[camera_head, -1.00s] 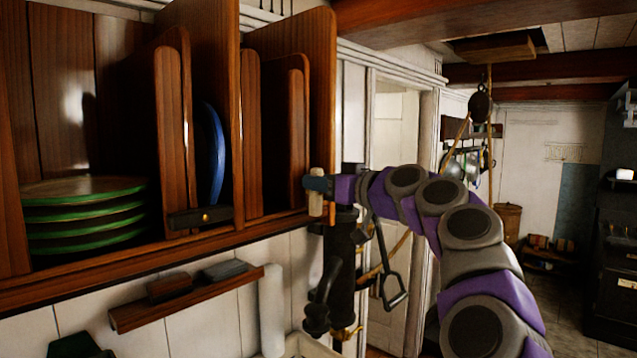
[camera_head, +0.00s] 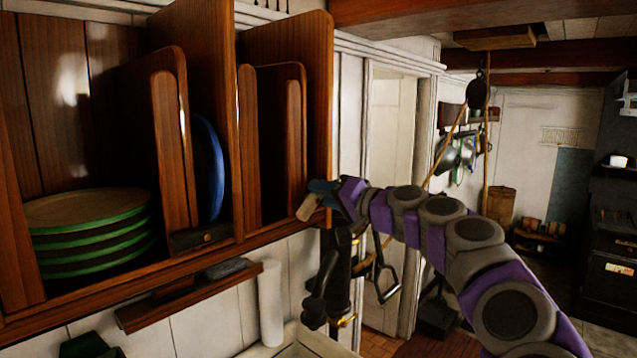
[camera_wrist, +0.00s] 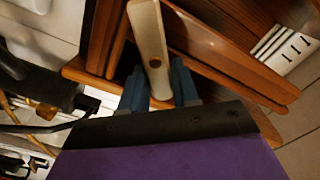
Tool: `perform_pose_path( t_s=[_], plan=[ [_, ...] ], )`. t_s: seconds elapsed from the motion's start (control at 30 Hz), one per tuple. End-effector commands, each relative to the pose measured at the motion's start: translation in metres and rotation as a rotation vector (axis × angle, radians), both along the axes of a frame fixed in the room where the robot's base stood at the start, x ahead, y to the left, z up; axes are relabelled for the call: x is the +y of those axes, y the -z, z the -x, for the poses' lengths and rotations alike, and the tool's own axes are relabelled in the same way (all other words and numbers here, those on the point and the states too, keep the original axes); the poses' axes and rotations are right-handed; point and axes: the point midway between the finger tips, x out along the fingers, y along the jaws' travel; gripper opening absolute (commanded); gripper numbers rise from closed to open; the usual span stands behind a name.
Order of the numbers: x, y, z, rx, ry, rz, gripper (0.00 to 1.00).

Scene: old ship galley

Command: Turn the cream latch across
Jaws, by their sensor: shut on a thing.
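The cream latch (camera_head: 308,206) is at the right end of the wooden plate rack's front edge in the head view. It is tilted, its lower end toward the left. My gripper (camera_head: 320,190) reaches it from the right, its blue fingers shut on the latch. In the wrist view the cream latch (camera_wrist: 148,32) is a pale bar with a round hole or pin, running up from between the blue fingers of my gripper (camera_wrist: 158,82). The fingers hide part of the latch.
The plate rack (camera_head: 245,250) holds green-rimmed plates (camera_head: 90,222) and a blue plate (camera_head: 211,165). A dark latch (camera_head: 200,239) sits on its front edge. A small shelf (camera_head: 185,297) is below. Black hanging gear (camera_head: 335,275) is just under my gripper.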

Motion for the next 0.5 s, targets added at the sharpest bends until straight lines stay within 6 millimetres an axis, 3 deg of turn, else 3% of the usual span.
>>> perform_pose_path(
  t_s=[0.03,0.5],
  plan=[
    [-0.005,-0.006,-0.001,0.033,0.008,-0.034,0.0],
    [-0.008,0.007,-0.005,0.36,0.007,-0.285,0.0]
  ],
)
